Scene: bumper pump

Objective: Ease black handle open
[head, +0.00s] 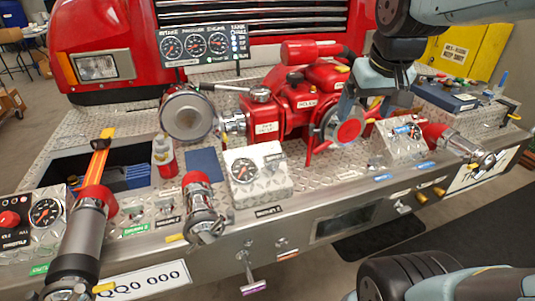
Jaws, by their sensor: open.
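A lever with a black grip (207,86) sticks out to the left from the top of the red pump (300,97), above the large round chrome intake. It looks like the black handle, and its rod runs right to a round fitting on the pump. My gripper (367,103) is to the right of the lever, pointing down over the right side of the pump, near the red-capped outlet (349,131). Its fingers are apart with nothing seen between them. Whether a finger touches the pump cannot be told. The gripper hides part of the pump's right side.
The pump sits on a diamond-plate bumper (330,190) of a red truck. A gauge panel (204,45) stands behind the lever. The large chrome intake (187,113), a gauge box (257,172) and upright hose fittings (203,210) crowd the front and left. A blue toolbox (445,95) lies right.

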